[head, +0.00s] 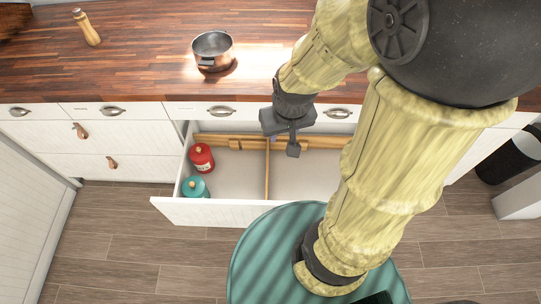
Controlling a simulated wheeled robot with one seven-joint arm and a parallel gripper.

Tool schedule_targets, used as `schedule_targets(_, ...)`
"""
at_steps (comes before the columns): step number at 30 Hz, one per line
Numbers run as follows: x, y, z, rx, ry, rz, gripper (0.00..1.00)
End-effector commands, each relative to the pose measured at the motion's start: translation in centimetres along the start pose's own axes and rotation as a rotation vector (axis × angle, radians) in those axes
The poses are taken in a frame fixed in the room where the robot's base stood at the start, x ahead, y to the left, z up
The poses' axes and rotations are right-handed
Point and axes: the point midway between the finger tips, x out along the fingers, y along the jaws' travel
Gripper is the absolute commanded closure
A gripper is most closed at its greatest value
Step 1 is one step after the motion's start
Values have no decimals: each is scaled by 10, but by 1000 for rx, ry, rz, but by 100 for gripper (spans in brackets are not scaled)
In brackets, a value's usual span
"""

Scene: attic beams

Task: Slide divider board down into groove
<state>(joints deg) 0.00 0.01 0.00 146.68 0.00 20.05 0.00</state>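The thin wooden divider board (267,175) stands inside the open drawer, running from the back toward the front panel. A wooden rail (215,139) with small blocks lies along the back of the drawer. My gripper (292,149) hangs over the back of the drawer, just right of the board's far end. Its fingers are small and dark here, and I cannot tell whether they touch the board or how far apart they are. The groove itself is too small to make out, so I cannot tell how the board sits in it.
A red canister (201,158) and a teal canister (194,187) stand in the drawer's left part. The drawer floor (235,175) beside the board is bare. A copper pot (213,50) and a pepper mill (86,27) stand on the wooden counter (140,55).

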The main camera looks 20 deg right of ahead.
Motion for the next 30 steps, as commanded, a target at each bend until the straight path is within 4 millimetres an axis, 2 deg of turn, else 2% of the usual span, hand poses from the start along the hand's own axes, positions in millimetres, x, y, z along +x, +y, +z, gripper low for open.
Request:
schedule_targets(7,5,0,-1,4,-2,-1,65)
schedule_targets(11,32,-3,-7,28,-13,-6,65)
schedule_targets(14,70,-6,-16,65,-26,-8,65)
schedule_targets(21,191,-9,-38,183,-60,5,65)
schedule_targets(27,290,-9,-46,268,-80,38,65)
schedule_targets(30,319,-9,-47,295,-82,52,65)
